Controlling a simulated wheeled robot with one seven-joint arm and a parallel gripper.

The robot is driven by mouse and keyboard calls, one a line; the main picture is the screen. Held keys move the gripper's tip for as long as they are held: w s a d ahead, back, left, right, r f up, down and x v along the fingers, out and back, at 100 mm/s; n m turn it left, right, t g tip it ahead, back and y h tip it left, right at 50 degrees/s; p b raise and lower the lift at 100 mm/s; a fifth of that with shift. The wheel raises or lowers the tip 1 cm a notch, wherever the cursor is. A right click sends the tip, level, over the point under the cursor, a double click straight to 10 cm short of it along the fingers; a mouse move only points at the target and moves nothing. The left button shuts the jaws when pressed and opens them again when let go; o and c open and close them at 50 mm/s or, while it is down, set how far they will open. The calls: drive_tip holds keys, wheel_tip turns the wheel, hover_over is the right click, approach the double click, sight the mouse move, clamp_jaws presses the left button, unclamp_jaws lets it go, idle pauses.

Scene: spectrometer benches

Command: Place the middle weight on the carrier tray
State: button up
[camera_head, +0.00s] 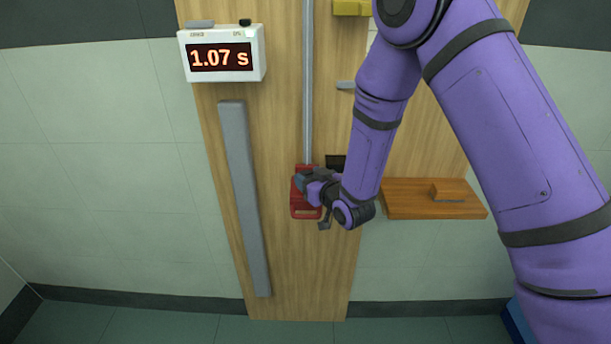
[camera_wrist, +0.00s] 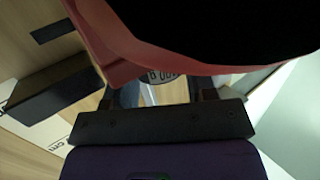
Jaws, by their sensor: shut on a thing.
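The red carrier (camera_head: 304,209) sits at the lower end of a vertical metal rail (camera_head: 307,90) on the wooden board. In the wrist view its red wall (camera_wrist: 125,52) fills much of the top, beside a large black area. My gripper (camera_head: 308,180) is at the carrier, overlapping its front in the head view. In the wrist view my gripper (camera_wrist: 162,92) is shut on a metallic weight (camera_wrist: 159,93) with a dark label that appears upside down, seemingly reading 100 g. In the head view the weight is hard to make out. Whether it touches the tray is hidden.
A wooden shelf (camera_head: 405,206) with a small block (camera_head: 455,190) juts out at right. A timer (camera_head: 222,53) reads 1.07 s. A grey bar (camera_head: 245,200) runs down the left. A black block (camera_head: 336,161) sits beside the rail, and a yellow part (camera_head: 352,7) above.

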drive_tip(key=shift+f, duration=0.55)
drive_tip(key=shift+f, duration=0.15)
drive_tip(key=o, duration=1)
drive_tip(key=shift+c, duration=0.2)
